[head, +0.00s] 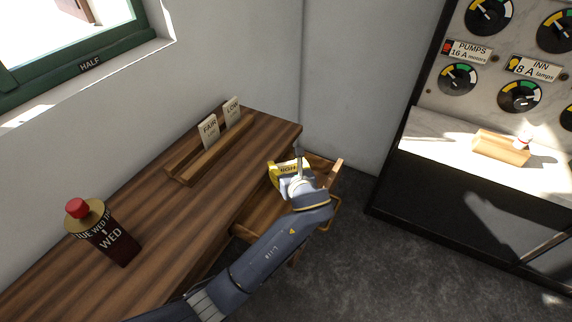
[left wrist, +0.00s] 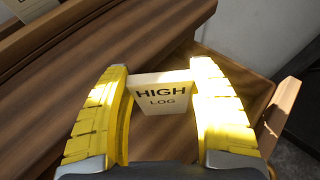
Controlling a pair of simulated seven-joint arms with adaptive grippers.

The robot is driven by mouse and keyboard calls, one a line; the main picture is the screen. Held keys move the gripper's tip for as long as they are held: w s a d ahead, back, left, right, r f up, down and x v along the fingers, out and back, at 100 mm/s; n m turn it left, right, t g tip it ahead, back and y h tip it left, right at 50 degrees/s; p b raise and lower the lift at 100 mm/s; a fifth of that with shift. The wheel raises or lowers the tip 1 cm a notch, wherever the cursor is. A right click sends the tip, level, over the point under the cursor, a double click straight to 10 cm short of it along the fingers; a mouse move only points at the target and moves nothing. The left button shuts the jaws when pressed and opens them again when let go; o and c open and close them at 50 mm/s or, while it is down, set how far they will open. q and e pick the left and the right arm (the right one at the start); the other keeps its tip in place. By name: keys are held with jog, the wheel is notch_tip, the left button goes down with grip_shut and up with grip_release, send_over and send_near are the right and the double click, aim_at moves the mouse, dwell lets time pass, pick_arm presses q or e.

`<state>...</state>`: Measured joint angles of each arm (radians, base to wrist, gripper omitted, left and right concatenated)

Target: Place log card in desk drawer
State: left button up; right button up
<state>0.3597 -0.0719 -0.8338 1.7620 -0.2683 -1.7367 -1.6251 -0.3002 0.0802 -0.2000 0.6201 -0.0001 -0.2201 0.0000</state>
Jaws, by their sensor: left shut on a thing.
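My left gripper (head: 288,168) is shut on a cream log card (left wrist: 162,95). The card reads HIGH LOG in the left wrist view and sits between the yellow fingers. In the head view the gripper is at the desk's right end, above the open desk drawer (head: 333,172). Part of the drawer shows in the left wrist view (left wrist: 283,104) at the right. My arm and gripper hide much of the drawer's inside. I cannot tell how high the card is above it. My right gripper is not in view.
The wooden desk (head: 165,215) carries a card rack (head: 190,172) with a FAIR card (head: 209,130) and a LOW card (head: 232,110). A dark day block with a red knob (head: 112,243) stands at the left. A panel with dials (head: 520,95) and a ledge is at right.

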pick_arm(q)
jog(key=o, duration=0.8)
jog(key=shift+o, duration=0.2)
jog(key=shift+s+r, duration=0.15)
jog(key=shift+r, duration=0.5)
jog(key=shift+v, duration=2.65)
jog(key=shift+d, duration=0.1)
